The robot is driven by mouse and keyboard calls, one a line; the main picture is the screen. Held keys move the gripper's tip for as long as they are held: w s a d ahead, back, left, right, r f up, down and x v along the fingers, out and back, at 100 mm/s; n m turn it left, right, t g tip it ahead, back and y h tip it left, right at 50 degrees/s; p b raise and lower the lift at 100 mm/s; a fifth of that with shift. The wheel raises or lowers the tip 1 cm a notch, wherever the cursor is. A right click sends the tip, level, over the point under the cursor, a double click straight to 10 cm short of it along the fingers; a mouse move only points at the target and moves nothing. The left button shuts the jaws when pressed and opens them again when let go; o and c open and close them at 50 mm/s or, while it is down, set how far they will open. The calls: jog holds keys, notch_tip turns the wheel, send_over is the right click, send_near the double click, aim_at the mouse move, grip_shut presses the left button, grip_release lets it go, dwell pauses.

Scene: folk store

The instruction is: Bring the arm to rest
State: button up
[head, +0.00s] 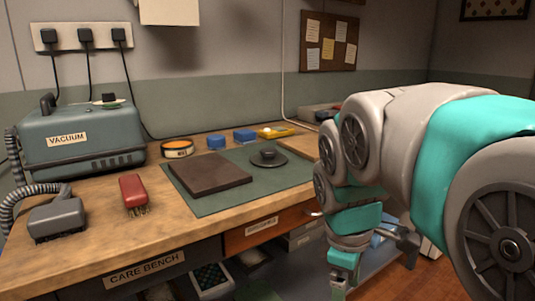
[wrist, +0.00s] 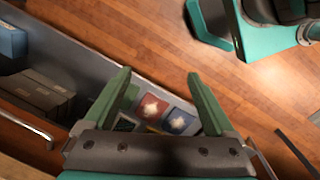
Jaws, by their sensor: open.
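My arm reaches in from the right in the head view, bent and hanging in front of the bench's right end. My gripper points down in the wrist view (wrist: 160,85), with its two green fingers apart and nothing between them. Below the fingers are an open shelf or drawer with coloured square packets (wrist: 180,121) and the wooden floor (wrist: 140,40). In the head view the fingertips are hard to make out low in the picture.
The wooden care bench (head: 95,215) holds a vacuum (head: 80,135), a red brush (head: 133,192), a dark slab (head: 210,173) on a green mat (head: 205,205), and a round black weight (head: 268,158). Open drawers (head: 212,280) sit beneath. Wooden floor (head: 420,275) is clear at right.

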jog(key=s+d+f+m+g+y, duration=0.1)
jog(key=s+f+m+g, duration=0.1)
jog(key=s+f+m, duration=0.9)
jog(key=s+f, duration=0.1)
jog(key=s, duration=0.4)
jog(key=shift+s+d+f+m, duration=0.25)
jog(key=shift+d+f+m, duration=0.05)
jog(key=shift+d+f, duration=0.1)
